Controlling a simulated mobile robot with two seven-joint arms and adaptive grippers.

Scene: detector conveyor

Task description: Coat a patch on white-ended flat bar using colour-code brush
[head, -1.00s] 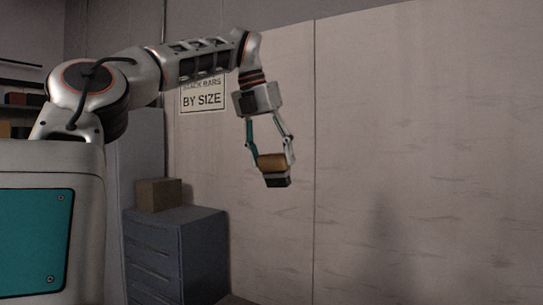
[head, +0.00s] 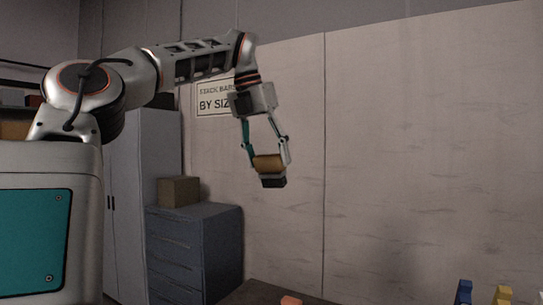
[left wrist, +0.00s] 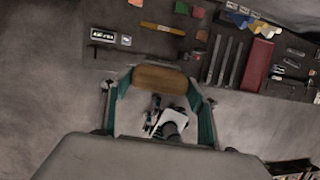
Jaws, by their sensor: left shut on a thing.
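My left gripper (head: 267,152) hangs in the air, fingers down, shut on a brush (head: 270,165) with a tan wooden body and a dark lower part. In the left wrist view the brush's tan body (left wrist: 160,77) lies between the fingertips, above the floor and short of the table. Several dark flat bars (left wrist: 226,60) lie side by side on the table in that view, apart from the brush. Which of them has a white end is too small to tell. My right gripper is in neither view.
The dark table (left wrist: 130,60) holds a red block (left wrist: 258,66), an orange strip (left wrist: 162,28) and small coloured pieces. In the head view, blue (head: 464,292) and yellow (head: 502,294) pieces show at bottom right. A grey drawer cabinet (head: 195,250) bears a brown box (head: 178,191).

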